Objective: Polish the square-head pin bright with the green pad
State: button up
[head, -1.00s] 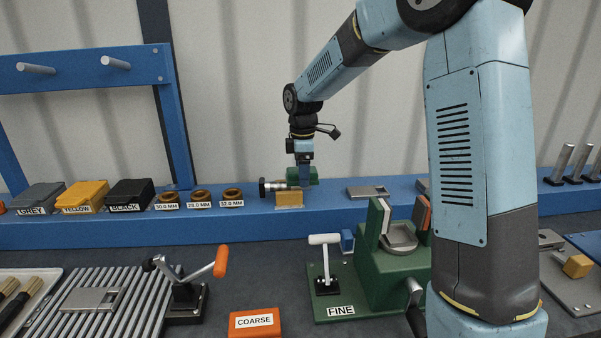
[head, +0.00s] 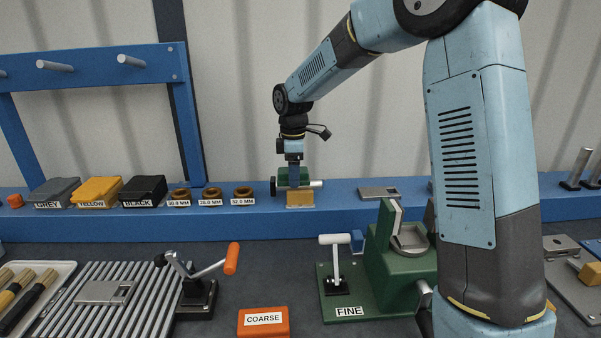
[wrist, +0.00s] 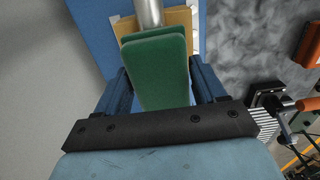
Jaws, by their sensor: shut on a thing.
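The square-head pin (head: 316,184) lies level on a yellow block (head: 300,200) on the blue shelf. Its dark head is at the left and its silver shaft sticks out to the right. My gripper (head: 293,180) points down over the pin, shut on the green pad (head: 283,178). The pad sits by the head end and hides part of the shaft. In the wrist view the pad (wrist: 160,70) is between my fingers, with the bright shaft (wrist: 150,12) beyond it. I cannot tell whether pad and shaft touch.
Grey, yellow and black boxes (head: 143,189) and several brown rings (head: 211,193) stand left on the shelf. An orange COARSE block (head: 263,322) and the green FINE fixture (head: 390,265) stand in front. A lever clamp (head: 200,285) stands by the ribbed plate (head: 85,310).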

jog(key=shift+a, duration=0.3)
jog(key=shift+r, duration=3)
jog(key=shift+r, duration=1.55)
